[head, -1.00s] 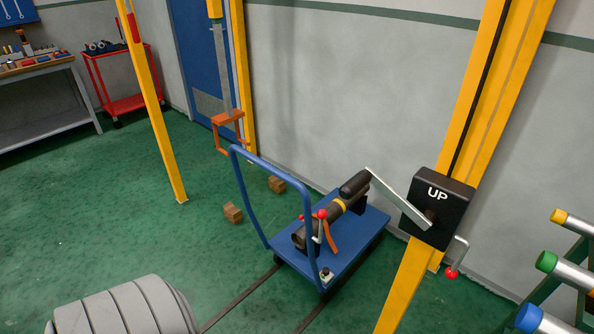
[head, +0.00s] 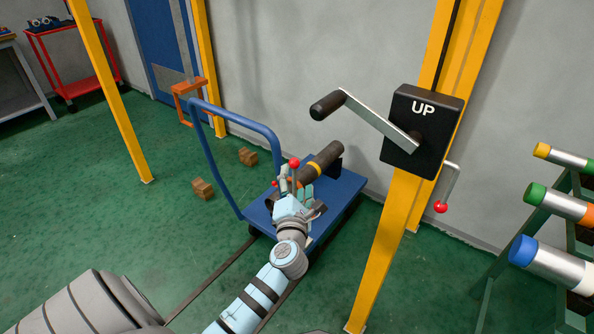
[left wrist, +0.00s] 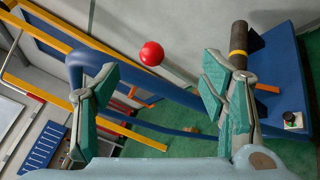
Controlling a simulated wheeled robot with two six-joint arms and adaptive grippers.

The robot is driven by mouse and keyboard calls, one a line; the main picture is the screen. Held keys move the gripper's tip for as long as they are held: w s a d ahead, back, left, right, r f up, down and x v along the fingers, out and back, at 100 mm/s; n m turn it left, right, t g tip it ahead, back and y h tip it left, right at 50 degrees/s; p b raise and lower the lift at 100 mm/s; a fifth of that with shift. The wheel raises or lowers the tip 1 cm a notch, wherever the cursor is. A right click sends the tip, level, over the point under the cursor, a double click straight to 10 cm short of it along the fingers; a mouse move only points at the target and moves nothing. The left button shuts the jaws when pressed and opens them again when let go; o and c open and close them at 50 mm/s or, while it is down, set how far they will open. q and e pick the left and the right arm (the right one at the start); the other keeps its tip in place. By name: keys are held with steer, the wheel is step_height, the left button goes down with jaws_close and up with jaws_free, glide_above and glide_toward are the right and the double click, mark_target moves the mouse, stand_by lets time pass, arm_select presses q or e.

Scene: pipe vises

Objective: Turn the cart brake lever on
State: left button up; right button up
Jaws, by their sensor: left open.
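A blue cart (head: 345,190) stands on rails on the green floor, with a tall blue bent handle (head: 235,112). A lever with a red ball knob (head: 295,163) rises near the handle's right post. My left gripper (head: 291,182) is at this lever, just below the knob in the head view, and hides much of the lever and post. In the left wrist view the gripper (left wrist: 157,82) is open, its green-padded fingers spread. The red knob (left wrist: 151,53) shows between the fingers, touching neither; its depth is unclear. My right gripper is out of view.
A dark pipe (head: 322,160) with a yellow band lies on the cart. A black box marked UP (head: 423,128), with a crank, is on a yellow post at right. Capped pipes (head: 560,205) rest on a rack. Wooden blocks (head: 203,189) lie left of the cart.

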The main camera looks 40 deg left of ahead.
mark_target(297, 166)
arm_select(q)
steer(key=x, duration=0.3)
steer(key=b+x, duration=0.1)
steer(key=x, duration=0.2)
steer(key=shift+f, duration=0.2)
steer(key=shift+w+a+r+b, duration=0.1)
steer(key=shift+w+a+b, duration=0.25)
steer(key=shift+w, duration=0.15)
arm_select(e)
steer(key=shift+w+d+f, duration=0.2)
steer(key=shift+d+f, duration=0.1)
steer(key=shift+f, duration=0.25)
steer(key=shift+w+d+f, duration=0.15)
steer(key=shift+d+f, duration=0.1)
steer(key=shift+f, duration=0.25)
arm_select(q)
jaws_close()
